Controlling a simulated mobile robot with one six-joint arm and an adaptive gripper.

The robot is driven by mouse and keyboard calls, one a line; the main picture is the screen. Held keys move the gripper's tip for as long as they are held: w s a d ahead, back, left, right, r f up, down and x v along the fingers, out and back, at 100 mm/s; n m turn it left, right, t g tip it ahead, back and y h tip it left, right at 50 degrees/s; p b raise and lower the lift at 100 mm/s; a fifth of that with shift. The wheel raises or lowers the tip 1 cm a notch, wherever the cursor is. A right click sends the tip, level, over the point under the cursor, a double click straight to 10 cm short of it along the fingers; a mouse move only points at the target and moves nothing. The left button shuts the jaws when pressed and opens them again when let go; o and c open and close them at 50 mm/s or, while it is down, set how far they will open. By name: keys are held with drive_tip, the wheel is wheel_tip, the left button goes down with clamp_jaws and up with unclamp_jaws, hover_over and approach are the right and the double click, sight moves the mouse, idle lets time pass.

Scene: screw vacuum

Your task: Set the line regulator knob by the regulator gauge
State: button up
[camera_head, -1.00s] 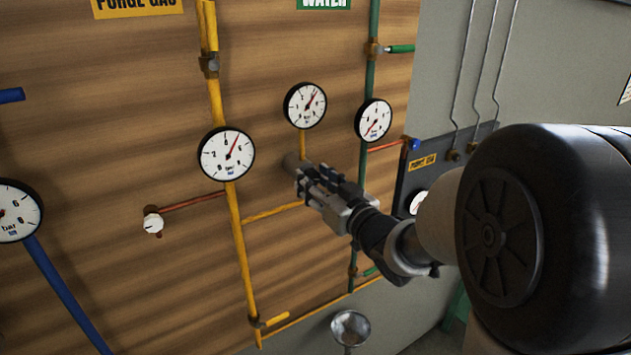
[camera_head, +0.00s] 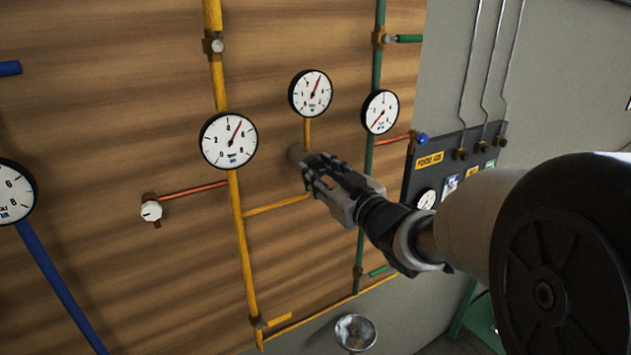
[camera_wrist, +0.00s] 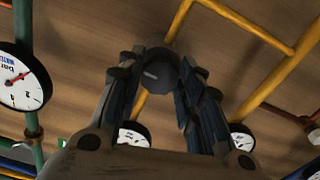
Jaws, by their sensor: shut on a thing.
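The round dark line regulator knob (camera_wrist: 155,74) sits between the fingers of my gripper (camera_wrist: 160,90) in the wrist view. My gripper (camera_head: 305,165) is shut on it against the wooden panel, at the end of a yellow branch pipe. In the head view, the knob's grey edge (camera_head: 295,154) shows; the fingers hide most of it. The white regulator gauge (camera_head: 311,93) is just above, joined by a short yellow pipe. Its red needle points up and right; its figures are too small to read. In the wrist view, the gauge (camera_wrist: 132,135) is partly hidden by my gripper.
A gauge (camera_head: 228,140) sits left on the yellow main pipe, and another (camera_head: 380,111) right on the green pipe. A white knob (camera_head: 151,210) is at lower left. A dark panel (camera_head: 450,150) with small gauges is at right. The funnel (camera_head: 355,332) is below.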

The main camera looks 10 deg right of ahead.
drive_tip(key=o, duration=1.1)
drive_tip(key=shift+c, duration=0.2)
drive_tip(key=v, duration=1.2)
drive_tip(key=shift+r, duration=0.1)
